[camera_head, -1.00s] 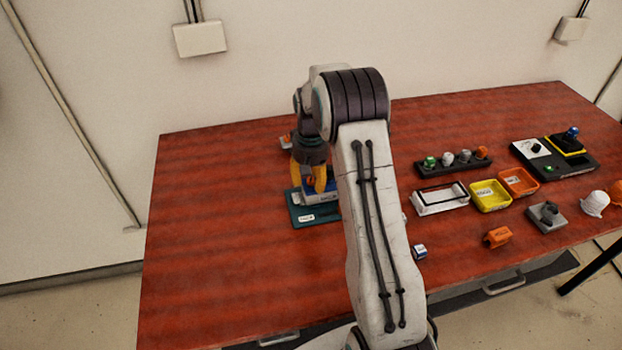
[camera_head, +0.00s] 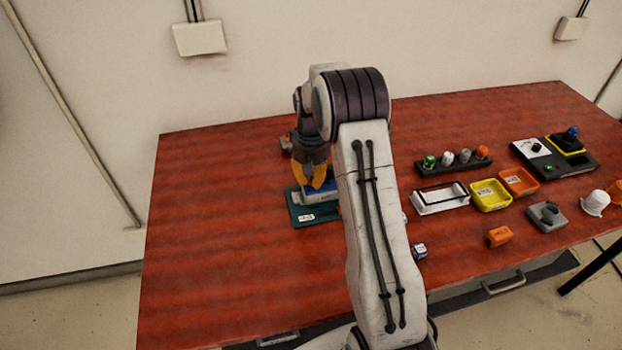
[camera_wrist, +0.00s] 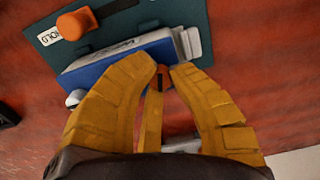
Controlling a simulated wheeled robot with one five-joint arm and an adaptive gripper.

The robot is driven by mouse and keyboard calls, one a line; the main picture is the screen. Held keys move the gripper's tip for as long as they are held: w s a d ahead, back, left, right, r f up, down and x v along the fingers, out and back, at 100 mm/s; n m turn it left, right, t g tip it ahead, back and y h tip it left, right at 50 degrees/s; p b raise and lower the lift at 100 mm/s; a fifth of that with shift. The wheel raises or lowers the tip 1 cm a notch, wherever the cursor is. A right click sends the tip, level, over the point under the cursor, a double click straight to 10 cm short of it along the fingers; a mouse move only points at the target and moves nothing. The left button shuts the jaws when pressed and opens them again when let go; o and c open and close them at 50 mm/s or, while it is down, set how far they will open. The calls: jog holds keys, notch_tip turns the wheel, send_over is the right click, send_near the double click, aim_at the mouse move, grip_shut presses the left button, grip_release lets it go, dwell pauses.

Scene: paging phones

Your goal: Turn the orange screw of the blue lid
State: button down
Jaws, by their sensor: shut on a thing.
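The blue lid (camera_wrist: 115,60) lies on a box on the dark green board (camera_wrist: 130,25), and it also shows in the head view (camera_head: 318,189), partly behind my arm. The orange screw (camera_wrist: 160,78) is at the lid's near edge in the wrist view, largely hidden between my fingers. My gripper (camera_wrist: 163,72) has its yellow fingertips closed on the screw. In the head view my gripper (camera_head: 315,184) points down over the lid.
An orange knob (camera_wrist: 76,24) stands on the board by a HOLD label. To the right are a white tray (camera_head: 426,207), a yellow bin (camera_head: 478,204), an orange bin (camera_head: 507,191) and a small cube (camera_head: 419,251). The table's left side is clear.

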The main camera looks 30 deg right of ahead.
aim_at(311, 179)
jog(key=n, duration=0.3)
jog(key=shift+s+f+n+b, duration=0.1)
jog(key=shift+n+b, duration=0.25)
jog(key=shift+n, duration=0.05)
jog(key=c, duration=1.1)
grip_release()
notch_tip(311, 179, up, 12)
jog(key=shift+r, duration=0.1)
